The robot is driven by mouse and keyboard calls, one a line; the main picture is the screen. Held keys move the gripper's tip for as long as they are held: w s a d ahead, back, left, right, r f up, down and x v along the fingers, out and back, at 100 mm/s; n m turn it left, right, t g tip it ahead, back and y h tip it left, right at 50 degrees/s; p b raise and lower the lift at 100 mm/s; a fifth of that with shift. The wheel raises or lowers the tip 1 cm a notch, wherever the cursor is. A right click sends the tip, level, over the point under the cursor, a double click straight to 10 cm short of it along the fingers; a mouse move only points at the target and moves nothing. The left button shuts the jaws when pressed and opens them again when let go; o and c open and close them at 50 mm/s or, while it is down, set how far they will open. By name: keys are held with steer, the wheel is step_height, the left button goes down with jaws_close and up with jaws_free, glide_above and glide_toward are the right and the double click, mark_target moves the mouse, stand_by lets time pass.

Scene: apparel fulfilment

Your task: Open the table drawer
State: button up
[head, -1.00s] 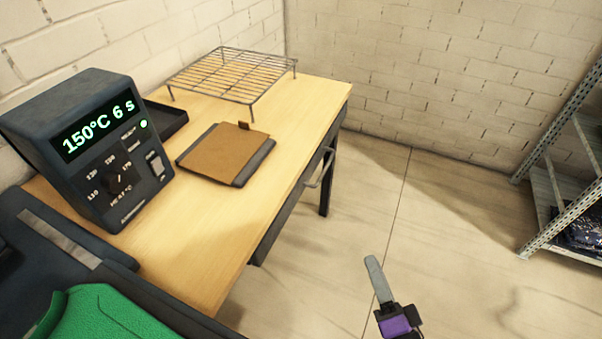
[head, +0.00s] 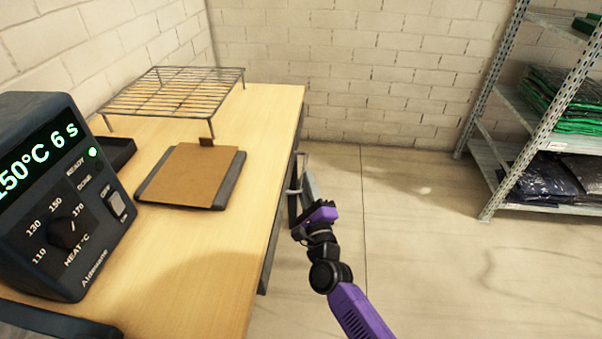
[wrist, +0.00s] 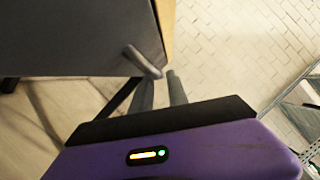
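The wooden table (head: 235,250) has a dark drawer under its right edge. In the wrist view the drawer front (wrist: 75,35) is a grey panel at upper left, with a bar handle (wrist: 141,60) standing out from it. The handle (head: 299,160) also shows in the head view beside the table edge. The drawer looks shut, though its front is seen edge-on in the head view. My gripper (head: 309,184) is at the handle, with its fingers apart. In the wrist view the fingertips (wrist: 160,77) are just below the handle's near end; I cannot tell if they touch it.
A heat controller (head: 65,195), a brown board on a dark plate (head: 190,175) and a wire rack (head: 175,92) stand on the table. A metal shelf (head: 500,110) with folded garments is at right. The floor (head: 420,240) between table and shelf is clear.

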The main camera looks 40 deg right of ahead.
mark_target(303, 170)
steer(key=shift+x, duration=2)
jaws_close()
